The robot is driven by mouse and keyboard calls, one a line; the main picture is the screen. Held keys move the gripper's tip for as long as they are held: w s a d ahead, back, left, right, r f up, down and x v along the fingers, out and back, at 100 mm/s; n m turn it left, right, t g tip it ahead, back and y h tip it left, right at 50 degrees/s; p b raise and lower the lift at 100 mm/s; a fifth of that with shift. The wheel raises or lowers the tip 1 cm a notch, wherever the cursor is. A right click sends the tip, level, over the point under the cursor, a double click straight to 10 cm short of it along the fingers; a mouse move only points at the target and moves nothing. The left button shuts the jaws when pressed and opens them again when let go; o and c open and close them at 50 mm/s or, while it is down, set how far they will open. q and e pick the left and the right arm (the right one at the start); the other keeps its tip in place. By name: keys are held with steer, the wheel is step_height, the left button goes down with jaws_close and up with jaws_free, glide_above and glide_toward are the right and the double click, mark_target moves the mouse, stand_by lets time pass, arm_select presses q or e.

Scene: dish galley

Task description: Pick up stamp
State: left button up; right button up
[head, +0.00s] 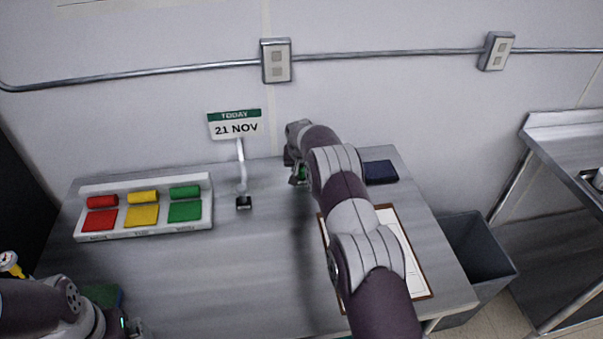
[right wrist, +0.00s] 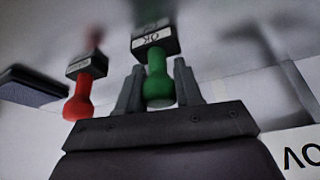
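A green stamp (right wrist: 158,78) with a round-ended handle and a dark base marked "OK" stands at the back of the table. My right gripper (right wrist: 159,70) is at it, one finger on each side of the handle. A thin gap seems to show beside the handle's neck. In the head view only a bit of green shows by my right gripper (head: 298,178), since my arm hides the rest. A red stamp (right wrist: 77,98) stands beside the green one. My left gripper (head: 130,326) is at the lower left edge, its fingers not clear.
A white tray (head: 207,222) with red, yellow and green pads stands at the left. A date sign (head: 235,125) reads "21 NOV". A clipboard (head: 412,262) lies under my right arm, near a dark blue pad (head: 380,172). A grey bin (head: 478,255) stands right of the table.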

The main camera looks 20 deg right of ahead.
steer(key=shift+d, duration=0.1)
steer(key=shift+r, duration=0.3)
step_height(320, 180, up, 3)
steer(key=shift+r+b, duration=0.1)
steer(key=shift+b, duration=0.8)
steer(key=s+d+r+b, duration=0.2)
steer(key=s+r, duration=0.4)
steer(key=s, duration=0.4)
steer(key=shift+s+d+r+b, duration=0.2)
steer(key=shift+s+d+b, duration=0.05)
steer(key=shift+d+b, duration=0.1)
steer(key=shift+s+r, duration=0.4)
steer(key=shift+s, duration=0.05)
steer(key=o, duration=0.4)
steer(key=shift+d, duration=0.1)
steer(key=shift+c, duration=1.6)
steer(key=shift+o, duration=0.5)
